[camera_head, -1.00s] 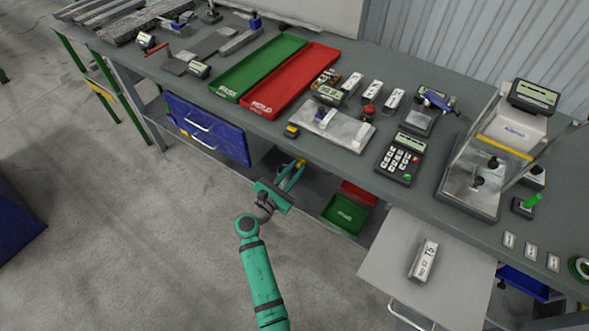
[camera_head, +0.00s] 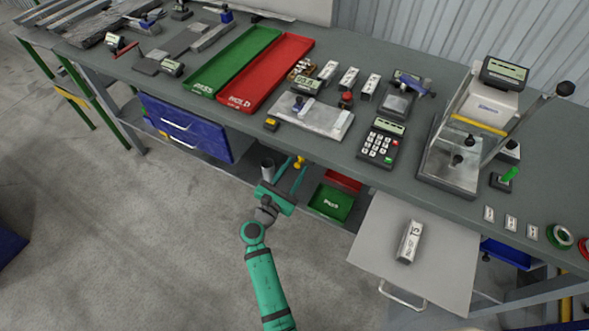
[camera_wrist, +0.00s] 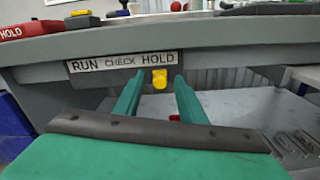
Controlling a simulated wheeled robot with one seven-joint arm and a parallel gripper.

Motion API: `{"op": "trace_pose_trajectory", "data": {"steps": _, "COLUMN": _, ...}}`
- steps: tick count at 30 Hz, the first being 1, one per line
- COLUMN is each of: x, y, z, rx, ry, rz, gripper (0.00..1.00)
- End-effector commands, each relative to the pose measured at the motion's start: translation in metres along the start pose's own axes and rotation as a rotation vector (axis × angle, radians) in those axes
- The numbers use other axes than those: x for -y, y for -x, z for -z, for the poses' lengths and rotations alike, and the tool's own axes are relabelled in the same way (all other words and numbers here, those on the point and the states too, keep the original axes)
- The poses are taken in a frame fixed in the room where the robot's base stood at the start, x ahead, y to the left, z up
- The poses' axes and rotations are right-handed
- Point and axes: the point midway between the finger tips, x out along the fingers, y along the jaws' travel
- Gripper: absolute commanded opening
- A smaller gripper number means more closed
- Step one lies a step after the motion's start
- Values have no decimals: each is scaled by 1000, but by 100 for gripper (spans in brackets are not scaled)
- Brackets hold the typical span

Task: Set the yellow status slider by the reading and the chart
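The yellow slider knob (camera_wrist: 160,78) stands out from the table's front edge, below the word HOLD at the right end of the RUN, CHECK, HOLD label strip (camera_wrist: 123,62) in the wrist view. My gripper (camera_wrist: 157,88) is open, with one finger on each side of the knob. A gap shows on both sides; contact is not visible. In the head view my gripper (camera_head: 287,178) is at the table's front edge, by the yellow knob (camera_head: 299,162). A small display (camera_head: 307,85) stands behind a metal plate (camera_head: 313,115); its digits are too small to read surely. I cannot identify the chart.
An open drawer (camera_head: 385,230) holding a white block (camera_head: 409,241) juts out at right. A blue drawer unit (camera_head: 187,126) is at left. Floor in front is clear.

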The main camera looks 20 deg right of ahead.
Motion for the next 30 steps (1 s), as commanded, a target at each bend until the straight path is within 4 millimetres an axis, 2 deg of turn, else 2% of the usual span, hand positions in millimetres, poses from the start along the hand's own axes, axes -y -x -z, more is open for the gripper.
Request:
{"op": "trace_pose_trajectory", "data": {"steps": 7, "x": 0, "y": 10, "z": 1, "rx": -1, "ry": 1, "rz": -1, "gripper": 37}}
{"op": "trace_pose_trajectory", "data": {"steps": 21, "x": 0, "y": 90, "z": 1, "rx": -1, "ry": 0, "rz": -2, "gripper": 37}}
{"op": "trace_pose_trajectory", "data": {"steps": 25, "x": 0, "y": 103, "z": 0, "rx": 0, "ry": 0, "rz": -1, "gripper": 37}}
{"op": "trace_pose_trajectory", "data": {"steps": 30, "x": 0, "y": 108, "z": 0, "rx": 0, "ry": 0, "rz": 0, "gripper": 37}}
